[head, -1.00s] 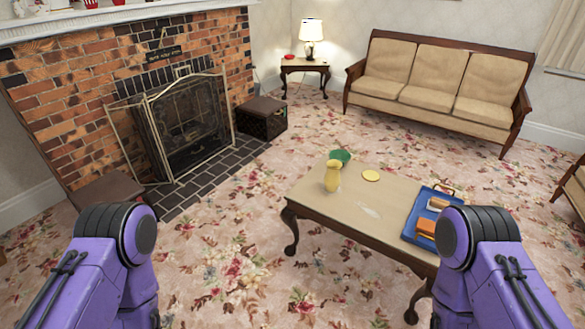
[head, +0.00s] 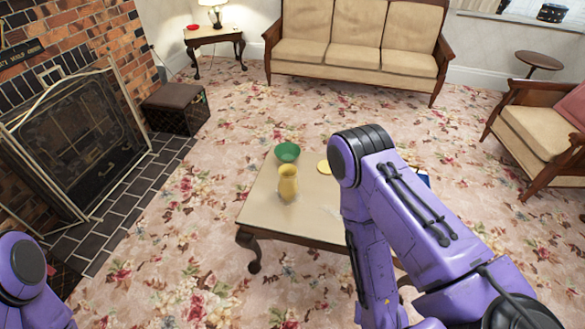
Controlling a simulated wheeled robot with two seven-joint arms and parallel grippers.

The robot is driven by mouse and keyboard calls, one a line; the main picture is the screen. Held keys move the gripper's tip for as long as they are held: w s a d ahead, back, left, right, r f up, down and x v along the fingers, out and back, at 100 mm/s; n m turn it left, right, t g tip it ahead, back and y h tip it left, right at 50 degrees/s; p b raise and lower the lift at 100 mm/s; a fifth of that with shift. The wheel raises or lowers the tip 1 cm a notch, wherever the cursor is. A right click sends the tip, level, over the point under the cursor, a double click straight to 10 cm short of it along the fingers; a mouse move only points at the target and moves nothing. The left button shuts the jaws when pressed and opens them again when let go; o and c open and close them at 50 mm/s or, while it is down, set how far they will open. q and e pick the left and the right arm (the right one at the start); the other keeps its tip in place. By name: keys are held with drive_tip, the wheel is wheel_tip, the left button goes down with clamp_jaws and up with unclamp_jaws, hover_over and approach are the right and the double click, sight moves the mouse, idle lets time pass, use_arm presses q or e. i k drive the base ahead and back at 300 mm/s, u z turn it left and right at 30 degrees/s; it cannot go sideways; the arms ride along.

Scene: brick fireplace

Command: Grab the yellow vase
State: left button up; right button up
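The yellow vase (head: 288,184) stands upright on the wooden coffee table (head: 262,216), near its left end. A green bowl (head: 287,152) sits just behind the vase, and a flat yellow disc (head: 324,167) lies to its right. My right arm is raised to the right of the vase and covers much of the table's right side. My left arm shows only at the lower left corner. Neither gripper's fingers can be seen.
A brick fireplace with a metal screen (head: 75,135) is at the left. A dark stool (head: 178,100) stands by it. A sofa (head: 355,50) is at the back and an armchair (head: 545,130) at the right. The flowered carpet (head: 190,245) is clear left of the table.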

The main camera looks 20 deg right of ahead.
sight(288, 185)
drive_tip(key=z, duration=0.8)
drive_tip(key=i, duration=0.9)
drive_tip(key=z, duration=0.9)
